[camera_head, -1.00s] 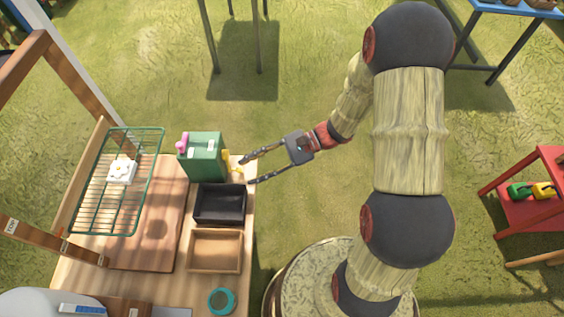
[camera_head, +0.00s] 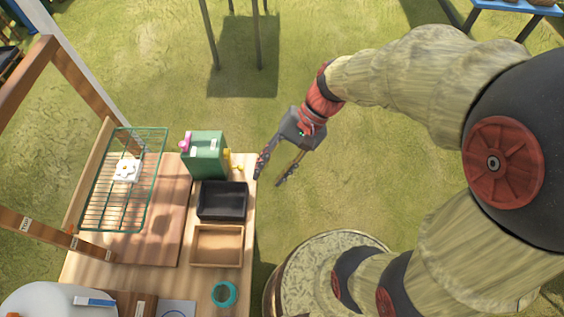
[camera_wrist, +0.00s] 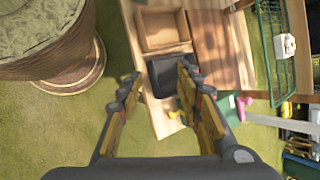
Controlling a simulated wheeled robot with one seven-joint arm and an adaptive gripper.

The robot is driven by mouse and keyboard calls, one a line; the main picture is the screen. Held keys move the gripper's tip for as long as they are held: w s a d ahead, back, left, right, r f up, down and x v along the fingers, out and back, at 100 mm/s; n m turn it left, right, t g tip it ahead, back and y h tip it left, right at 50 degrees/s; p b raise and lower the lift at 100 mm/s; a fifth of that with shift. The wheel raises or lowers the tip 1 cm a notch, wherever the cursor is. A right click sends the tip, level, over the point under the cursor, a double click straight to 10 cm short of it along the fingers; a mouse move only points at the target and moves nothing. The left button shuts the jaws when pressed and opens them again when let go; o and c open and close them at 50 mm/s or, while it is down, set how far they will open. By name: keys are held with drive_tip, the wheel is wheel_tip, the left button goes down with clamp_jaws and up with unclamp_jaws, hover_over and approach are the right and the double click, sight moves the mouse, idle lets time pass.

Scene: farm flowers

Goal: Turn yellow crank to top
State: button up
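The green box (camera_head: 203,153) stands at the far right part of the wooden table in the head view. A small yellow crank (camera_head: 233,164) is on its right side and a pink part (camera_head: 185,142) on its upper left. My gripper (camera_head: 272,178) is open and empty, just right of the table edge and apart from the crank. In the wrist view my gripper (camera_wrist: 155,88) has both fingers spread. The pink part (camera_wrist: 243,108) shows to the right there.
A black tray (camera_head: 221,216) and a wooden tray (camera_head: 217,262) lie in front of the box. A green wire rack (camera_head: 152,196) with a white item (camera_head: 127,170) is at left. A teal round thing (camera_head: 223,294) is near the front. Grass right of the table is open.

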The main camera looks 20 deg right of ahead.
drive_tip(key=shift+s+d+r+n+t+h+p, duration=0.1)
drive_tip(key=shift+s+d+r+n+t+h, duration=0.1)
drive_tip(key=shift+s+d+r+n+h, duration=0.25)
drive_tip(key=shift+d+r+n+t+h+p, duration=0.2)
drive_tip(key=shift+d+r+h, duration=0.15)
drive_tip(key=shift+r, duration=0.35)
drive_tip(key=shift+s+d+r+n+t+h+p, duration=0.1)
drive_tip(key=shift+s+d+r+n+t+h, duration=0.1)
drive_tip(key=shift+s+d+r+n+h, duration=0.25)
drive_tip(key=shift+w+a+r, duration=0.1)
drive_tip(key=shift+w+a, duration=0.1)
drive_tip(key=shift+c, duration=0.6)
